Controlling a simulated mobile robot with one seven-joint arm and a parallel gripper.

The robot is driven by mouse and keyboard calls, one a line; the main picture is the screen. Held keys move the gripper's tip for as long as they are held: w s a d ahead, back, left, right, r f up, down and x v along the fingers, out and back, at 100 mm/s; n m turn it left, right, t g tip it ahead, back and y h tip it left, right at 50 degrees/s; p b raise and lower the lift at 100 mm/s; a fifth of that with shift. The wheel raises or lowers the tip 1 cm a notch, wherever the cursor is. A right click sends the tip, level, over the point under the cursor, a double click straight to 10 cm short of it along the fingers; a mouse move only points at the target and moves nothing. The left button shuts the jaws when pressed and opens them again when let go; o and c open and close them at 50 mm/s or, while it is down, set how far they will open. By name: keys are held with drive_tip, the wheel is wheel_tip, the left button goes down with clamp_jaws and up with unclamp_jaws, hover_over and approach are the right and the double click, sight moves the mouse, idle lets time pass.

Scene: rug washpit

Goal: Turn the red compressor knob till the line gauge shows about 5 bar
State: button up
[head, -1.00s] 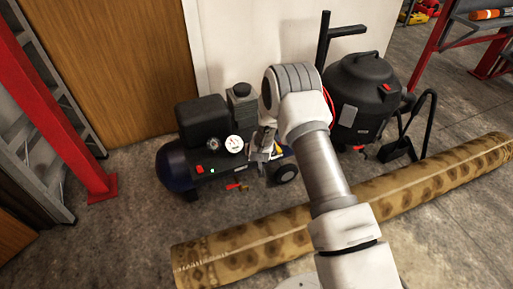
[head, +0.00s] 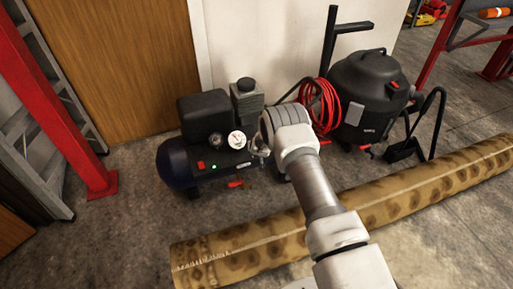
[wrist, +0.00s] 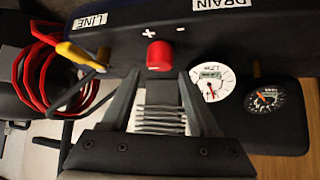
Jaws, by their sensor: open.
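The red compressor knob (wrist: 159,55) is on the dark panel in the wrist view, with plus and minus marks above it. My gripper (wrist: 160,76) is open, its two fingertips on either side of the knob's near end; I cannot tell whether they touch it. A white gauge (wrist: 212,85) with a red needle is right of the knob; its reading is too small to tell. A smaller black gauge (wrist: 265,98) is beside it. In the head view the compressor (head: 178,163) stands by the wall, with the white gauge (head: 236,139) visible and the knob hidden.
A red hose coil (head: 322,103) and a black vacuum (head: 365,98) stand to the right. A rolled rug (head: 225,250) lies across the floor in front.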

drive_tip(key=b+x, duration=0.2)
drive_tip(key=x, duration=0.2)
drive_tip(key=shift+w+f, duration=0.15)
drive_tip(key=shift+f, duration=0.2)
drive_tip(key=shift+w+f+b, duration=0.4)
drive_tip(key=shift+w+b, duration=0.15)
clamp_jaws()
